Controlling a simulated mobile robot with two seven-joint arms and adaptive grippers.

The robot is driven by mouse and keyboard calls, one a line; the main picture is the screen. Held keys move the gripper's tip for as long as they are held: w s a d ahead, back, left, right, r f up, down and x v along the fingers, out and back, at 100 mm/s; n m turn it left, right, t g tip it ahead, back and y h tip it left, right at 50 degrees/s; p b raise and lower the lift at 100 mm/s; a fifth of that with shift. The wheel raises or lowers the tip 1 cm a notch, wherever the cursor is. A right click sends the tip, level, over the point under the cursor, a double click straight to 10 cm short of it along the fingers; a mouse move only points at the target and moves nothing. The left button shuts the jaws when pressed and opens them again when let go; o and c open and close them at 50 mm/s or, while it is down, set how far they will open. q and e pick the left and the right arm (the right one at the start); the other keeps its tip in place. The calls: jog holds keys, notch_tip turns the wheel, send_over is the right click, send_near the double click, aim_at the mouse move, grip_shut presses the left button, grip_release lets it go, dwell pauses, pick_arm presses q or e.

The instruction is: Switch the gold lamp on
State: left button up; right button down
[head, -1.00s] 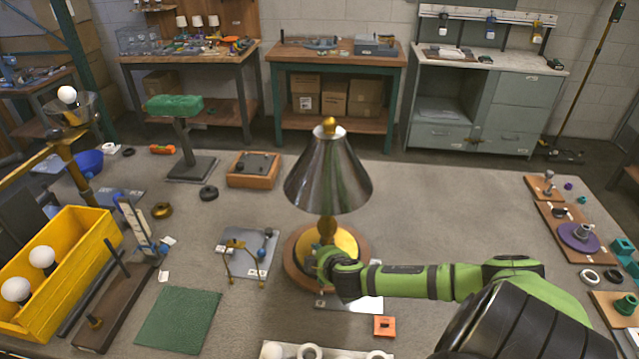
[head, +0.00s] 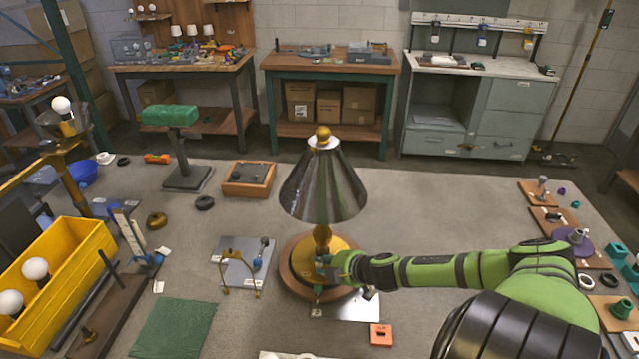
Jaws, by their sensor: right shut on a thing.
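The gold lamp (head: 323,238) stands upright near the middle of the table, with a gold stem, a gold disc on a round brown wooden base (head: 300,283) and a gold knob on top. Its shiny metal shade (head: 322,185) hides the upper stem and any bulb. No glow shows under the shade. My right gripper (head: 325,267) reaches in from the right, low at the front of the stem just above the base. It is shut on a small part of the lamp there, mostly hidden by the fingers. My left gripper is not in view.
A grey plate with gold wire pieces (head: 248,262) lies left of the lamp. A metal plate (head: 345,307) and an orange block (head: 381,334) lie in front. A yellow bin (head: 60,262) holding white bulbs stands far left.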

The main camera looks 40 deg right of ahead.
jog(key=shift+s+d+f+n+y+b, duration=0.15)
jog(key=shift+d+n+y+b, duration=0.15)
jog(key=shift+n+y, duration=0.15)
jog(key=shift+s+d+f+n+y+b, duration=0.15)
jog(key=shift+d+n+y+b, duration=0.15)
jog(key=shift+n, duration=0.25)
jog(key=n+y+b, duration=0.1)
jog(key=b, duration=0.1)
jog(key=d+n+g+y+b, duration=0.1)
jog(key=n+b, duration=0.1)
jog(key=b, duration=0.1)
jog(key=d+n+y+b, duration=0.1)
jog(key=y+b, duration=0.1)
jog(key=shift+s+n+g+b, duration=0.3)
jog(key=shift+s+g+b, duration=0.05)
jog(key=shift+g+b, duration=0.05)
jog(key=shift+d+r+n+y+b, duration=0.15)
jog(key=shift+r+n+y+b, duration=0.1)
jog(key=shift+n+y+b, duration=0.25)
jog(key=c, duration=1.4)
grip_release()
jog(key=v, duration=1.2)
jog(key=shift+w+r, duration=0.1)
jog(key=shift+r, duration=0.15)
